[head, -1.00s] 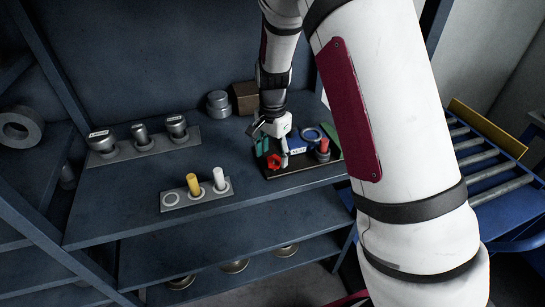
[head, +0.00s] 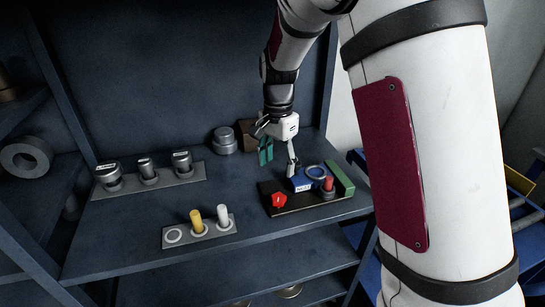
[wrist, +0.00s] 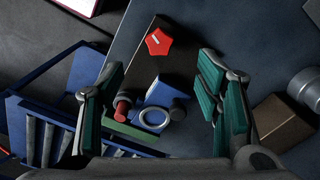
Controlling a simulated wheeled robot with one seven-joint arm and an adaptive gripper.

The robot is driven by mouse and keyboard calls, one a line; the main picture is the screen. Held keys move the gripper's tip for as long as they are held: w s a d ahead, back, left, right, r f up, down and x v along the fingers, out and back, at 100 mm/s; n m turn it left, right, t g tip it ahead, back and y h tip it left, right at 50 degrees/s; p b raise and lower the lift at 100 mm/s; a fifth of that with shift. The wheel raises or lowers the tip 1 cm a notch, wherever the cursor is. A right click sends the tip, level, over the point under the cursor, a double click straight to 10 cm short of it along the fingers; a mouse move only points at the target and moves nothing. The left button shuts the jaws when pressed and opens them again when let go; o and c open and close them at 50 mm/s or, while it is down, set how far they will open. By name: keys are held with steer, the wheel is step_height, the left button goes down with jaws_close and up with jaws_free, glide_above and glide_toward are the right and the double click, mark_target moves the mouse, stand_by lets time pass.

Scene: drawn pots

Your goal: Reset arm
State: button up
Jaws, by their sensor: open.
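My gripper (head: 278,162) is open and empty, held above the back of the dark tray on the shelf in the head view. Its teal finger pads (wrist: 165,98) show apart in the wrist view. Below it, the dark tray (head: 300,201) holds a red star-like piece (head: 279,200), a blue block (head: 301,183), a blue-grey ring (head: 316,172), a red peg (head: 328,184) in a dark round base and a green bar (head: 340,179).
A grey plate (head: 200,233) holds a yellow and a white peg. Several metal weights stand on a rear rack (head: 150,181). A grey stacked cylinder (head: 225,142) and brown box (head: 245,132) stand at the back. A blue roller stand (wrist: 50,110) lies beside the shelf.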

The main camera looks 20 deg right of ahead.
steer(key=s+r+n+t+y, duration=0.15)
steer(key=s+r+n, duration=0.45)
steer(key=s+r, duration=0.7)
steer(key=s+r+n+t+h, duration=0.1)
steer(key=s+n+t, duration=0.2)
steer(key=s, duration=1.1)
steer(key=n, duration=0.3)
steer(key=shift+s+d+r+t, duration=0.25)
steer(key=shift+d+r+t, duration=0.05)
steer(key=shift+r+t, duration=0.05)
steer(key=shift+h, duration=0.25)
